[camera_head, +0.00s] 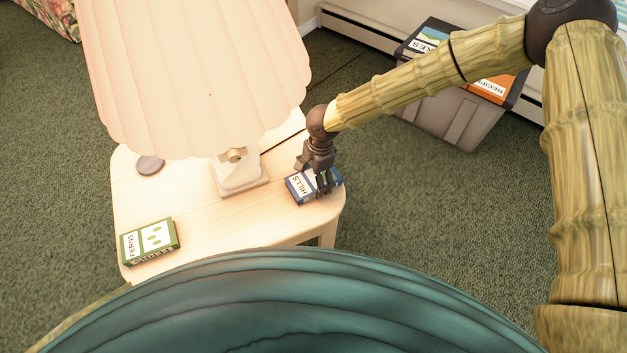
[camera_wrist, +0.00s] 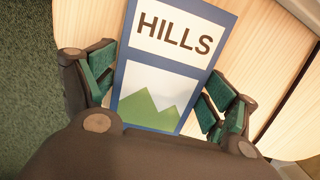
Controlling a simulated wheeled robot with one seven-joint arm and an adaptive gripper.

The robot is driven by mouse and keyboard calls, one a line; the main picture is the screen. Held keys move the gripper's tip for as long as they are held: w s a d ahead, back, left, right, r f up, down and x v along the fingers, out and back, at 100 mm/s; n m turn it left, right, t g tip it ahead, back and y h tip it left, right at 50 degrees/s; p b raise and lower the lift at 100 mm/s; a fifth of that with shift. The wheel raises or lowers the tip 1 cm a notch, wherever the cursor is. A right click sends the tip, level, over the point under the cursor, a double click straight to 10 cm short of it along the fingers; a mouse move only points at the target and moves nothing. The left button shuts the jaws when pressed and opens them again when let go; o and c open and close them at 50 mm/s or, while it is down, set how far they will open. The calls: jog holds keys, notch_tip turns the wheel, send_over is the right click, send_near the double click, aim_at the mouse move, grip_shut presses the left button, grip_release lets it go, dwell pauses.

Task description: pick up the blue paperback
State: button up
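The blue paperback (camera_head: 300,187) lies on the right end of the wooden table, with a white label reading HILLS. In the wrist view the blue paperback (camera_wrist: 165,80) fills the middle, showing its title and a green mountain picture. My gripper (camera_head: 322,184) is down at the book's right part. In the wrist view my gripper (camera_wrist: 158,90) is open, with green finger pads on both sides of the book. The pads are very close to its edges, with what look like narrow gaps. The fingers hide part of the cover in the head view.
A large lamp with a pink shade (camera_head: 195,75) stands left of the book. A green FERNS book (camera_head: 148,240) lies at the table's front left. A dark round object (camera_head: 150,165) sits behind. A grey bin (camera_head: 440,112) with books stands on the carpet.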

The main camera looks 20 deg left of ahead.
jog(key=c, duration=0.5)
jog(key=shift+r, duration=0.15)
